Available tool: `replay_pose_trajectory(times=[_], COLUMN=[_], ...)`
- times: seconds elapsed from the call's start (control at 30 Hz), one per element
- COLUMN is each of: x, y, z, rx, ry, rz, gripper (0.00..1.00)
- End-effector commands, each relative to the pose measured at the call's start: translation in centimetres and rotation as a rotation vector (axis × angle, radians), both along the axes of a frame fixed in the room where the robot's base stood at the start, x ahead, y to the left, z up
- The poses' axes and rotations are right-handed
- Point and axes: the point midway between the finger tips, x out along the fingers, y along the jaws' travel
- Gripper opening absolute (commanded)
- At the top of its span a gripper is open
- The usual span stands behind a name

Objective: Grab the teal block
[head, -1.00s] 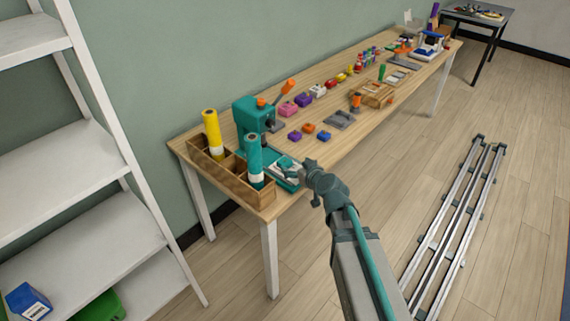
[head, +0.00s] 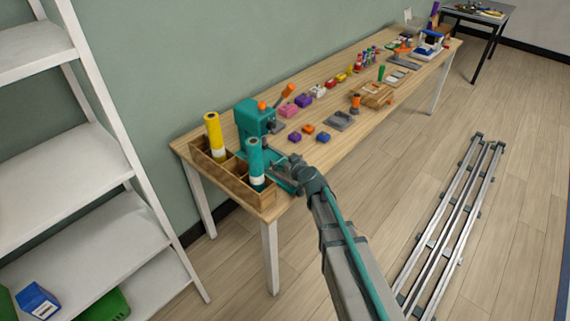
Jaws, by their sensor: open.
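I cannot pick out a separate teal block. The teal parts I see are a teal bench press (head: 250,118) with an orange knob, its teal base partly behind my gripper, and a teal tube (head: 255,160) with a white lower band in the wooden organizer. My gripper (head: 277,171) reaches over the table's near end, just right of the teal tube and above or at the press base. Its fingers are small and blend with the teal behind them. It appears open, and nothing is visibly held.
The wooden organizer (head: 232,184) also holds a yellow tube (head: 214,135). Purple (head: 295,137), orange (head: 309,129) and blue (head: 323,137) blocks sit beyond the press. A white shelf (head: 95,240) stands at left.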

Motion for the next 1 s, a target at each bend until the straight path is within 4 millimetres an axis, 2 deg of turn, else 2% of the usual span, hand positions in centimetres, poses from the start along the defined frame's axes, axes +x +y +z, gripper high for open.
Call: replay_pose_trajectory(times=[0.13,0.53,0.67,0.7,1.0], x=[-0.08,-0.1,-0.1,-0.1,-0.12], y=[-0.04,-0.05,-0.05,-0.05,-0.04], z=[-0.03,-0.05,-0.07,-0.07,0.04], rx=[0.0,0.001,0.001,0.001,0.001], ry=[0.0,0.002,0.002,0.002,0.002], rz=[0.0,0.001,0.001,0.001,0.001], gripper=[0.84,0.19,0.18,0.13,0.12])
